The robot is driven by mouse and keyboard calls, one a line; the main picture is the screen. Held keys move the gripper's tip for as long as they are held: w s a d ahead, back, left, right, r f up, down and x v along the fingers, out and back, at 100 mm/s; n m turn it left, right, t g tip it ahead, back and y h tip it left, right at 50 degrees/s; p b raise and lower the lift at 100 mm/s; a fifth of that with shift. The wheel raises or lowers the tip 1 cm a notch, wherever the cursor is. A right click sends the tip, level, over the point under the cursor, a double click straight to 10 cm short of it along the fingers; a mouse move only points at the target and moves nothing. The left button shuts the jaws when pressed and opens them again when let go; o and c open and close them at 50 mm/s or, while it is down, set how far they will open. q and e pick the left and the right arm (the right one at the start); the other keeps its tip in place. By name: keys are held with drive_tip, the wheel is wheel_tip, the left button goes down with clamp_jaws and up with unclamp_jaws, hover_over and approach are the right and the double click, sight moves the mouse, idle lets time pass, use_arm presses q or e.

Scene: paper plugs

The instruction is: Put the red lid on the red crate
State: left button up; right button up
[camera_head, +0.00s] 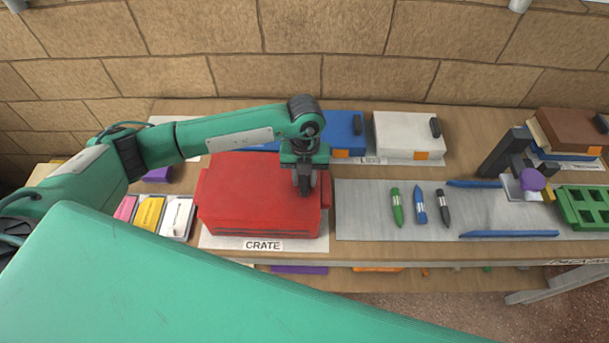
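The red crate (255,224) stands on a white sheet marked CRATE, left of the table's middle. Its top is covered by a flat red surface (240,180), which looks like the red lid; I cannot tell whether it is fully seated. My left gripper (304,188) points down at the right end of this red top, touching it or just above it. Its fingers are small and dark here, and I cannot tell whether they are open or shut on something. The gripper hides part of the top's right end. My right gripper is out of view.
A blue box (345,128) and a white box (403,138) stand behind. Green, blue and black markers (420,206) lie on a grey mat (365,222). A green slotted crate (585,208) is at far right. Small coloured boxes (150,213) sit left.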

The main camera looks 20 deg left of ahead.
use_arm(q)
drive_tip(key=shift+o, duration=1.4)
wheel_tip(320, 180, up, 14)
drive_tip(key=w+b, duration=0.1)
drive_tip(key=b, duration=0.3)
drive_tip(key=shift+w+a, duration=0.2)
drive_tip(key=shift+w, duration=0.15)
drive_tip(key=shift+f, duration=0.15)
